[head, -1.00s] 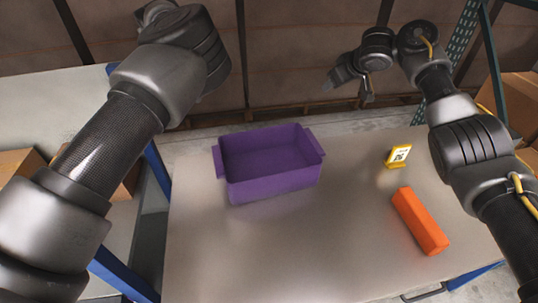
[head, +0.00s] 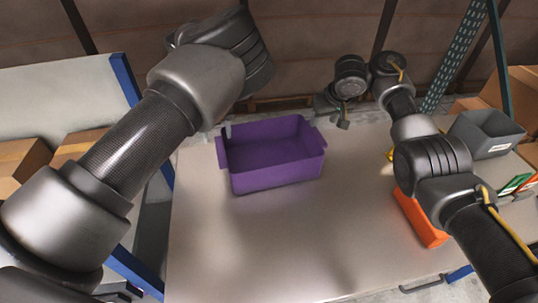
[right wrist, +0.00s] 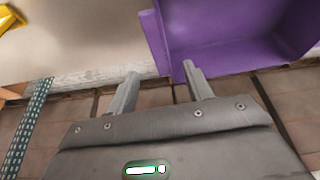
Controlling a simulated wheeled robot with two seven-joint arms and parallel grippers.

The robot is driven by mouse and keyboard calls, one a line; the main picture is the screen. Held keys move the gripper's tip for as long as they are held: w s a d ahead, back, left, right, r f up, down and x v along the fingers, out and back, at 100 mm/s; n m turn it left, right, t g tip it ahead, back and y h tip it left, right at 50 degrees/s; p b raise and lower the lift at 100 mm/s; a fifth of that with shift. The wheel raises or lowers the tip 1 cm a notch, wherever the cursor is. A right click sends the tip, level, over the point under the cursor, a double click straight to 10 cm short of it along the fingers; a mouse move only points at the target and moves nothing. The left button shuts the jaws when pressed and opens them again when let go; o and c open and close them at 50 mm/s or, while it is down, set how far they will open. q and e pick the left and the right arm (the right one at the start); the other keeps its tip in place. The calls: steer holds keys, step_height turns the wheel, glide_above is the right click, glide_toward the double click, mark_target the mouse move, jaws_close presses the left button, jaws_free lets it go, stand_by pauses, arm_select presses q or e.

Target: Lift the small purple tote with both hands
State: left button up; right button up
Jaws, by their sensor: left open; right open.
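The small purple tote (head: 275,175) stands upright and empty on the table, with a handle tab at each end. My left gripper (head: 227,131) is mostly hidden behind its own wrist; a fingertip shows at the tote's left end, and I cannot tell if it touches. My right gripper (head: 338,112) is open and empty, just beyond the tote's right back corner. In the right wrist view, the open fingers (right wrist: 159,82) point toward the tote (right wrist: 225,30), close to its handle tab (right wrist: 155,42) and apart from it.
On the table (head: 240,250), an orange block (head: 418,218) lies at right, partly behind my right arm. A yellow sign (head: 390,155) is mostly hidden by that arm. A grey bin (head: 485,133) stands farther right. The table's front middle is clear.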

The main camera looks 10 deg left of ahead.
mark_target(220, 149)
arm_select(q)
step_height(220, 149, down, 10)
arm_select(e)
steer(key=x, duration=1)
steer(key=shift+w, duration=0.1)
arm_select(q)
jaws_close()
arm_select(e)
jaws_close()
steer(key=shift+r, duration=0.1)
